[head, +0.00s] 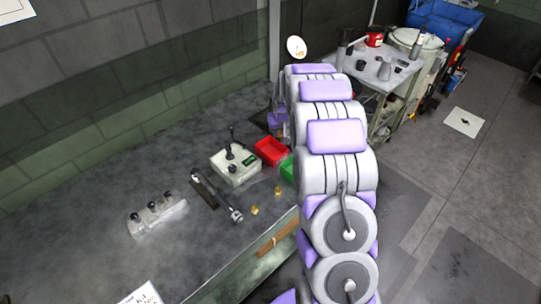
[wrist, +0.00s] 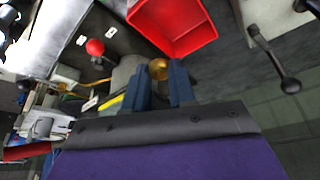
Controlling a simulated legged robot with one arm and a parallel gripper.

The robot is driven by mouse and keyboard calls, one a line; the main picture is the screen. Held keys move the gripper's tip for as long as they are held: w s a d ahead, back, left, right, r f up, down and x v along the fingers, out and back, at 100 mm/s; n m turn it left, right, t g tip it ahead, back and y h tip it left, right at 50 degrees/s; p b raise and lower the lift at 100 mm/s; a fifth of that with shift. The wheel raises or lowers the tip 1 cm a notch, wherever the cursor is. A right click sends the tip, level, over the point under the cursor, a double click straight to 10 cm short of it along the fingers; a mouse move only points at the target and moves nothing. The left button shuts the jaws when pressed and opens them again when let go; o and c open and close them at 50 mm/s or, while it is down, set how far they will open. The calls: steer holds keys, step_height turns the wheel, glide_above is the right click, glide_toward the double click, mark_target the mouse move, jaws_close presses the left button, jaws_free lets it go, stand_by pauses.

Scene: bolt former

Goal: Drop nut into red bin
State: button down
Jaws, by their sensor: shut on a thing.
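The red bin (head: 271,151) stands on the dark bench beside the green bin (head: 287,169), which my arm partly covers in the head view. In the wrist view the red bin (wrist: 195,38) is at the top, just beyond my fingertips, and the part of it in view looks empty. My gripper (wrist: 160,80) is shut on a brass nut (wrist: 158,68), held between the blue fingertips. The nut appears beside the bin's edge in that picture; its height over the bench is unclear. In the head view my arm hides the fingertips and held nut.
Two brass pieces (head: 254,210) lie on the bench in front of the bins. A pale control box (head: 234,165) with black levers stands left of the red bin. A lever (head: 215,196) and a switch block (head: 157,216) are farther left. A cluttered side table (head: 382,75) stands behind.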

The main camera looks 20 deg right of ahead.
mark_target(278, 142)
steer(key=f, duration=0.1)
steer(key=a+f+b, duration=0.1)
steer(key=f, duration=0.1)
steer(key=a+f, duration=0.1)
steer(key=shift+f+b, duration=0.15)
steer(key=shift+b, duration=0.25)
steer(key=shift+d+f, duration=0.15)
steer(key=shift+f, duration=0.2)
steer(key=shift+d+f, duration=0.2)
steer(key=shift+d, duration=0.35)
steer(key=c, duration=1.3)
jaws_free()
steer(key=shift+a, duration=0.1)
steer(key=o, duration=0.4)
steer(key=shift+a+r, duration=0.1)
steer(key=shift+a, duration=0.3)
steer(key=shift+o, duration=0.2)
steer(key=shift+d, duration=0.25)
steer(key=shift+s+d+r, duration=0.1)
steer(key=shift+r, duration=0.15)
steer(key=p+v, duration=0.3)
steer(key=v, duration=1.3)
steer(key=shift+s+a+r, duration=0.15)
steer(key=shift+a+r, duration=0.15)
steer(key=shift+a, duration=0.15)
